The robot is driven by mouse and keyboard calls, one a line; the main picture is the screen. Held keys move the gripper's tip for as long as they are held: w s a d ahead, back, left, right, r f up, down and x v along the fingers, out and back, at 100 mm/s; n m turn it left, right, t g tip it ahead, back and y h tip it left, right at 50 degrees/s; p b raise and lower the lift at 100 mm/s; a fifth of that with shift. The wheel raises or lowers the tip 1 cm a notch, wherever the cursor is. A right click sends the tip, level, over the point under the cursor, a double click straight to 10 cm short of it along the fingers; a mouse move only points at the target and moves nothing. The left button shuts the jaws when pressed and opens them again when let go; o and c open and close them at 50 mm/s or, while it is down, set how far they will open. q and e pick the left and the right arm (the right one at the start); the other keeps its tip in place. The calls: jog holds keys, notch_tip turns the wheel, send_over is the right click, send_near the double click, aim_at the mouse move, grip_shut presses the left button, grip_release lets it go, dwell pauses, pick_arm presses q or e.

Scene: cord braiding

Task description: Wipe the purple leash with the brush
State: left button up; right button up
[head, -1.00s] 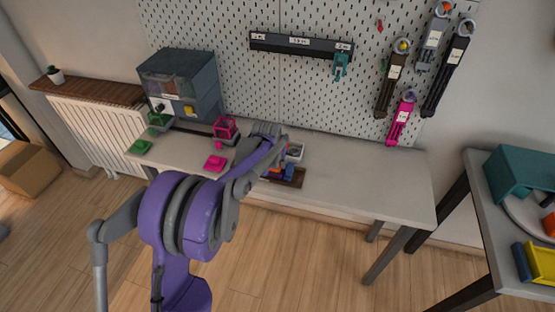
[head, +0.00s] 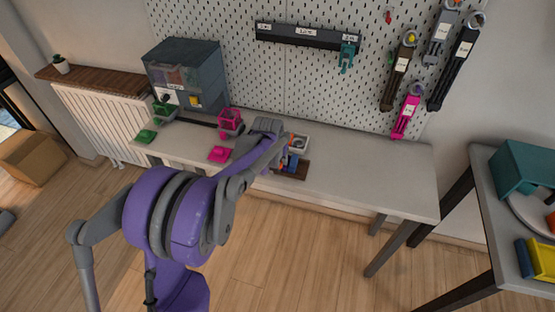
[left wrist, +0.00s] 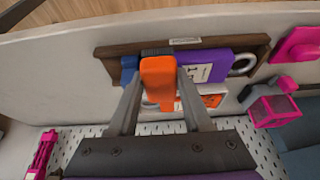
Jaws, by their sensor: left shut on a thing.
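In the left wrist view, my left gripper (left wrist: 160,88) is shut on an orange block-like thing (left wrist: 158,68), seemingly the brush; dark bristle-like material shows just past its far end. The purple leash (left wrist: 218,62), with a white label and a metal ring at its right end, lies along the brown wooden tray (left wrist: 256,45), right beside the orange thing. Whether the brush touches the leash I cannot tell. In the head view my left arm's wrist hides the fingers, and the leash cannot be made out. My right gripper is in neither view.
A blue piece (left wrist: 129,68) sits left of the brush. Another orange piece with a label (left wrist: 212,101) lies just nearer. Pink pieces (head: 220,154) and a pink lantern-like frame (head: 229,122) stand left on the bench. The bench's right half (head: 380,175) is clear.

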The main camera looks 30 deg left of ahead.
pick_arm(q)
jog(key=shift+r+p, duration=1.4)
jog(key=shift+r, duration=1.2)
jog(key=shift+w+r+p, duration=0.1)
jog(key=shift+r+p, duration=0.75)
jog(key=shift+r, duration=0.7)
jog(key=shift+f, duration=0.1)
